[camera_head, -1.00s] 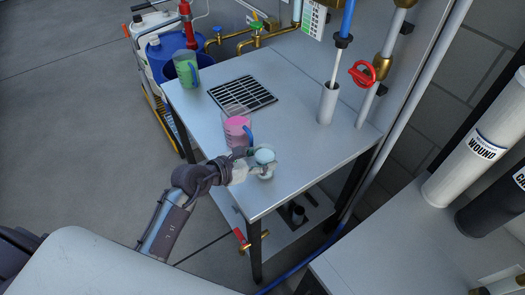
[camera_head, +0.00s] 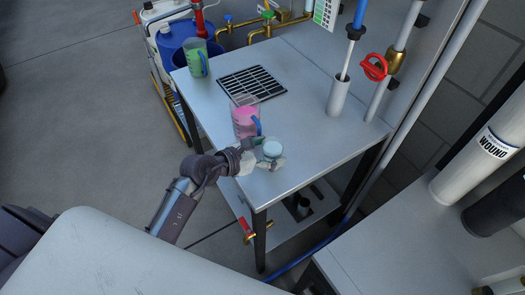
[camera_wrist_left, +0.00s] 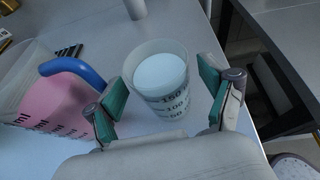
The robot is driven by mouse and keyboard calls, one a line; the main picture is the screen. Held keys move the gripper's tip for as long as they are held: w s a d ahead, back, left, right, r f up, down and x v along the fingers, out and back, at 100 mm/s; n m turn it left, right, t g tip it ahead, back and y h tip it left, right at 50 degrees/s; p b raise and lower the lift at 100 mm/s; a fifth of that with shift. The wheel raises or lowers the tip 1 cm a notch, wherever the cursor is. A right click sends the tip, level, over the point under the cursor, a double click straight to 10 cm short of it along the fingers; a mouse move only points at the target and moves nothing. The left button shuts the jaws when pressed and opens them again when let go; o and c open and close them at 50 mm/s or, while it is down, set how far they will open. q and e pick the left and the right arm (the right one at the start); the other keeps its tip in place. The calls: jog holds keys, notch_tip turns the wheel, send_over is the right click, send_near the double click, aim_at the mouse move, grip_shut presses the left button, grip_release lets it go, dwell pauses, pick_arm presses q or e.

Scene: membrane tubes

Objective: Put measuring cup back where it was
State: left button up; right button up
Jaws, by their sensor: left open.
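A small clear measuring cup (camera_wrist_left: 160,85) with pale blue liquid and a printed scale stands upright on the metal table (camera_head: 330,145), near its front edge. In the head view the cup (camera_head: 272,149) is at the fingers of my left gripper (camera_head: 262,155). In the left wrist view the open fingers of my left gripper (camera_wrist_left: 165,103) are on either side of the cup, with visible gaps. A larger jug with pink liquid (camera_head: 245,120) and a blue handle stands just behind; it also shows at the left in the wrist view (camera_wrist_left: 50,97). My right gripper is not in view.
A jug with green liquid (camera_head: 196,60) stands at the table's far left corner. A black grate (camera_head: 252,83) lies in the tabletop. A white cylindrical holder (camera_head: 338,97) stands at the right. The table between grate and holder is clear.

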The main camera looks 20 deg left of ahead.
pick_arm(q)
jog(key=shift+s+a+r, duration=0.15)
jog(key=shift+s+a, duration=0.1)
jog(key=shift+s, duration=0.05)
jog(key=b+v, duration=0.2)
jog(key=v, duration=0.9)
jog(key=shift+r, duration=0.1)
